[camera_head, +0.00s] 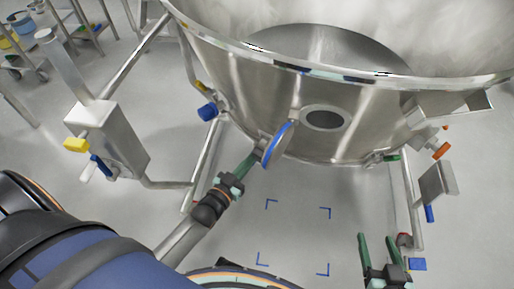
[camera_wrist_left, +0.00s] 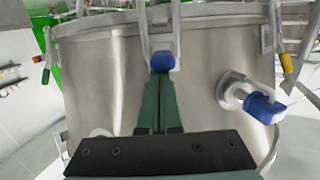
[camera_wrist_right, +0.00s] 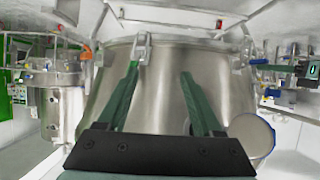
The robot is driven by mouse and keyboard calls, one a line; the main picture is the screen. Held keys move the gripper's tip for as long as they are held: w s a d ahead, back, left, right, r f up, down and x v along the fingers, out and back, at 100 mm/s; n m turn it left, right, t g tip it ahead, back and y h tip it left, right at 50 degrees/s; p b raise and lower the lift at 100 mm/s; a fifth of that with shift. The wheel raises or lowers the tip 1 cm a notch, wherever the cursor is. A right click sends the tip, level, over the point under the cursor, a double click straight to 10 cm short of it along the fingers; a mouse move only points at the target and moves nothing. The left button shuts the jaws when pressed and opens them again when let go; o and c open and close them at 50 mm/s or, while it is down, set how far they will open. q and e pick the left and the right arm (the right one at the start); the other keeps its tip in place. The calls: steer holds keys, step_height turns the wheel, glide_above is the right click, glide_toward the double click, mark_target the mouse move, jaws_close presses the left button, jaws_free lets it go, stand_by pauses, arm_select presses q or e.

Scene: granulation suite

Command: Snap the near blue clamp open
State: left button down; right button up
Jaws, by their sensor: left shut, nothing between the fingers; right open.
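A clamp with a blue tip (camera_wrist_left: 162,62) hangs from a metal loop at the steel vessel's (camera_wrist_left: 110,75) rim in the left wrist view. My left gripper (camera_wrist_left: 158,78) is shut and empty, its green fingertips right at the blue tip; whether they touch it I cannot tell.
A blue-handled fitting (camera_wrist_left: 262,106) juts from the vessel's side, right of my left fingers. A grey box with a yellow knob (camera_head: 77,145) stands left on tubular legs. Blue corner marks (camera_head: 271,203) outline bare floor. A shelf with containers (camera_head: 85,30) is far left.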

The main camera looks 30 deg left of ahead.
steer(key=w+r+n+t+y+b, duration=0.25)
steer(key=r+t, duration=0.35)
steer(key=r, duration=0.9)
steer(key=s+a+r+n+t+y+b, duration=0.1)
steer(key=s+r+n+t+y+b, duration=0.15)
steer(key=r+n+y, duration=0.35)
steer(key=s+r+n+t+y+b, duration=0.15)
steer(key=s+r+y, duration=0.25)
steer(key=r, duration=0.5)
arm_select(q)
steer(key=shift+w+f+t+h+b, duration=0.2)
steer(key=shift+f+t+b, duration=1.05)
steer(key=shift+b, duration=0.4)
steer(key=shift+w+f+t+h+b, duration=0.2)
steer(key=shift+f+t+b, duration=1.05)
steer(key=shift+b, duration=0.35)
arm_select(e)
step_height(320, 180, down, 8)
steer(key=m, duration=0.1)
steer(key=shift+w+a+f+m+h, duration=0.25)
steer(key=shift+a+m+h, duration=0.05)
steer(key=shift+a+h, duration=0.1)
steer(key=shift+r, duration=0.1)
